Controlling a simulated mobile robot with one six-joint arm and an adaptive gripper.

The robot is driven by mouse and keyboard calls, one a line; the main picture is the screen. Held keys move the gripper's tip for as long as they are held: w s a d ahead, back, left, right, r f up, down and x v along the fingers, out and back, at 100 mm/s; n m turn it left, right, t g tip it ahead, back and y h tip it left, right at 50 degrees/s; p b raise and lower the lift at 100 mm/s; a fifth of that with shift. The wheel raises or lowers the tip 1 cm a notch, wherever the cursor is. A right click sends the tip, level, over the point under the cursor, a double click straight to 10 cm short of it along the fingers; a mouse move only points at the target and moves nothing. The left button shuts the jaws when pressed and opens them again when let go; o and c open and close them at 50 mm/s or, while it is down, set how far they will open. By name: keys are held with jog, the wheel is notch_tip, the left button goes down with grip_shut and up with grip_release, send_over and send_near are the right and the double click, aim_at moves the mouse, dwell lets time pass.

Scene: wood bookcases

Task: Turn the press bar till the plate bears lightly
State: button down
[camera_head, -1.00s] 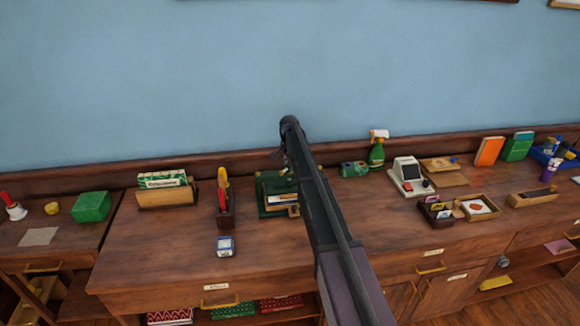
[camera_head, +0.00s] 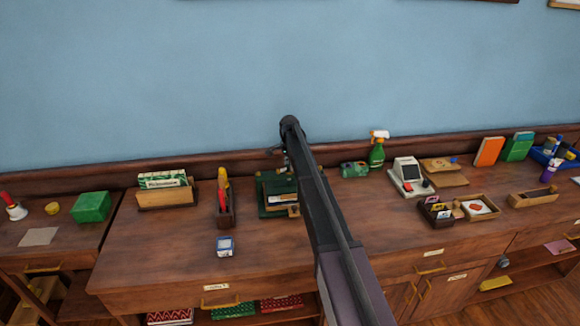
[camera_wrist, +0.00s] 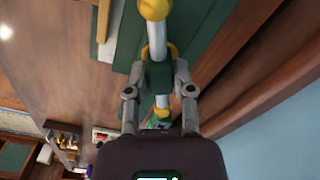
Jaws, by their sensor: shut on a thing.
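The green press (camera_head: 264,203) stands on the wooden counter against the back ledge, with a pale book or papers in it. My arm hides its right side in the head view. In the wrist view the press bar (camera_wrist: 158,38) is a silver rod with yellow ball ends and a dark green middle part. My gripper (camera_wrist: 160,72) is shut on that middle part, one finger on each side. Dark green press surfaces (camera_wrist: 205,28) show beyond the bar. The plate's contact with what lies below it cannot be made out.
A holder with red and yellow-handled tools (camera_head: 226,212) stands left of the press, with a small blue-and-white box (camera_head: 224,246) in front. A green spray bottle (camera_head: 377,152) and a white machine (camera_head: 407,176) stand to the right.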

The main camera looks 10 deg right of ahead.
jog(key=shift+c, duration=2.4)
grip_release()
jog(key=shift+n, duration=0.5)
jog(key=shift+n, duration=1.2)
jog(key=shift+r, duration=0.25)
notch_tip(320, 180, up, 14)
jog(key=p, duration=1.4)
jog(key=s+f+n+b, duration=0.2)
jog(key=s+f+b, duration=0.2)
jog(key=s, duration=0.6)
jog(key=s+f+n+b, duration=0.2)
jog(key=s+f+b, duration=0.3)
jog(key=s, duration=0.5)
jog(key=s+f+n+b, duration=0.2)
jog(key=s+f+b, duration=0.3)
jog(key=s, duration=0.5)
jog(key=shift+s+f+n, duration=0.3)
